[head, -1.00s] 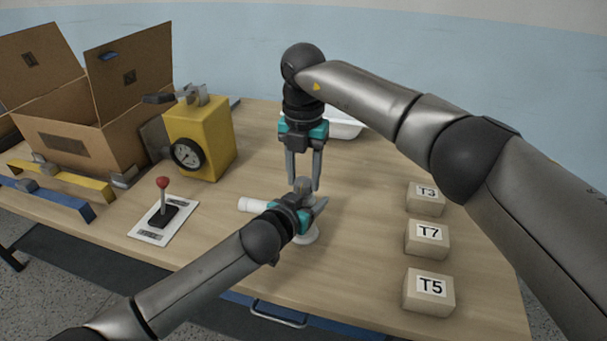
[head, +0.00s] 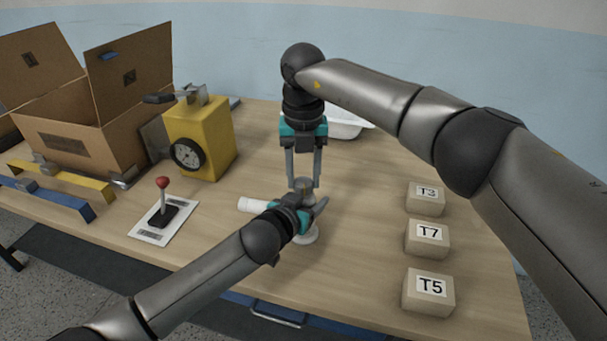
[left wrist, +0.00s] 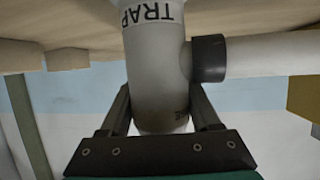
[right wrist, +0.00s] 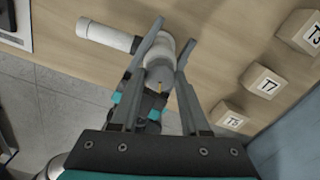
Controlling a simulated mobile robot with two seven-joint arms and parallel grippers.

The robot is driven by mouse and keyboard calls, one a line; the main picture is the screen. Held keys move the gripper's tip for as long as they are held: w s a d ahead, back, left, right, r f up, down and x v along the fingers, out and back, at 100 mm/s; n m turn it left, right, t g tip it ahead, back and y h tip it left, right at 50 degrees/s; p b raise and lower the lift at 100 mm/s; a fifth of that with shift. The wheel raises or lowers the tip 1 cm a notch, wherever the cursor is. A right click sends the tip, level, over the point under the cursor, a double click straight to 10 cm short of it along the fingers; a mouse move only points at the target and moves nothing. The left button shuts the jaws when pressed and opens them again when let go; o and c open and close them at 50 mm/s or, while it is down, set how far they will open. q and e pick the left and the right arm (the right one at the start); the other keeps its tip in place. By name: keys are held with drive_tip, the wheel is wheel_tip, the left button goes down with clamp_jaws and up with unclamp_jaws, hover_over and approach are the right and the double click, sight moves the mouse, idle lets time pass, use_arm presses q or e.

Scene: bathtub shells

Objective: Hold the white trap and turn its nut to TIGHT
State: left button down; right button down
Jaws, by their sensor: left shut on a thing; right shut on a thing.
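The white trap stands on the wooden table in the head view, with its white side pipe (head: 252,205) pointing left and its round foot (head: 311,237) showing below my left gripper (head: 313,210). That gripper is shut on the trap body; the left wrist view shows the body (left wrist: 157,75), marked TRAP, between the fingers, with a black collar (left wrist: 208,58) at the side pipe. My right gripper (head: 304,184) points down from above, shut on the grey round nut at the top. The right wrist view shows the nut (right wrist: 160,76) with a small yellow mark; TIGHT lettering cannot be read.
Blocks T3 (head: 426,200), T7 (head: 426,239) and T5 (head: 428,292) stand at right. A red-knobbed lever (head: 162,195), a yellow box with a dial (head: 212,137) and an open carton (head: 62,140) are at left. A white tray (head: 347,125) lies behind my right gripper.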

drive_tip(key=n, duration=0.4)
drive_tip(key=shift+n, duration=0.4)
idle(0.4)
drive_tip(key=shift+c, duration=1.9)
unclamp_jaws()
drive_tip(key=shift+s+a, duration=0.1)
drive_tip(key=shift+a, duration=0.1)
